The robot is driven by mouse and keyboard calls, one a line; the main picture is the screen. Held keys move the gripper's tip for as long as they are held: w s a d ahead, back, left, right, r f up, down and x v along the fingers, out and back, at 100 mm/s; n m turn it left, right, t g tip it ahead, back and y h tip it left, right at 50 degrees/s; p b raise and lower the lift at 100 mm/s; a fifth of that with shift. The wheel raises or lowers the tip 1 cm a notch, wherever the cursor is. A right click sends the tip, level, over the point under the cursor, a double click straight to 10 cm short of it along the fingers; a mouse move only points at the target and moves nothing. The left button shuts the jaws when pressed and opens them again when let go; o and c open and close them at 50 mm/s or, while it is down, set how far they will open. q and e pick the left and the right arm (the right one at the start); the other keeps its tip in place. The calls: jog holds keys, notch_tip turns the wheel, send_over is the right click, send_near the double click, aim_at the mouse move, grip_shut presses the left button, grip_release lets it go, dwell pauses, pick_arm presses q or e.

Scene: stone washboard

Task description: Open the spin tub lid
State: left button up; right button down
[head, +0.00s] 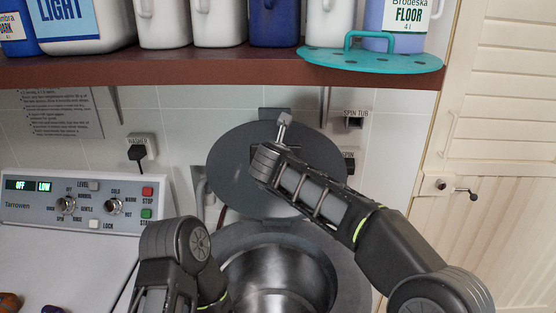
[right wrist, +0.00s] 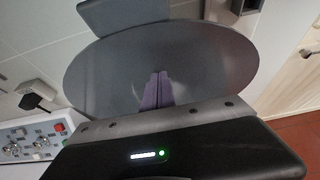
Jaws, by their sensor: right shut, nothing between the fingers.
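The spin tub lid (head: 232,165) is a dark grey disc that stands raised, close to upright, behind the round spin tub (head: 275,272). The tub's metal inside shows below it. The lid also fills much of the right wrist view (right wrist: 215,60). My right arm reaches across the lid's front in the head view and hides part of it. My right gripper (head: 283,122) is shut and empty near the lid's upper part; its purple fingers show together in front of the lid in the right wrist view (right wrist: 156,89). My left arm is at the lower left; its gripper is not visible.
A washer panel (head: 85,205) with knobs and buttons stands at left. A brown shelf (head: 200,68) above holds several bottles and a teal perforated disc (head: 370,60) with a handle. Wall sockets and a black plug (head: 137,153) are behind. A cream louvred door (head: 510,150) is at right.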

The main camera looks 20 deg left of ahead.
jog(key=shift+w+r, duration=0.1)
jog(key=shift+w, duration=0.05)
dwell(0.4)
jog(key=b+v, duration=0.3)
jog(key=v, duration=0.4)
jog(key=shift+s+b, duration=0.35)
jog(key=shift+d+r, duration=0.1)
jog(key=shift+d, duration=0.05)
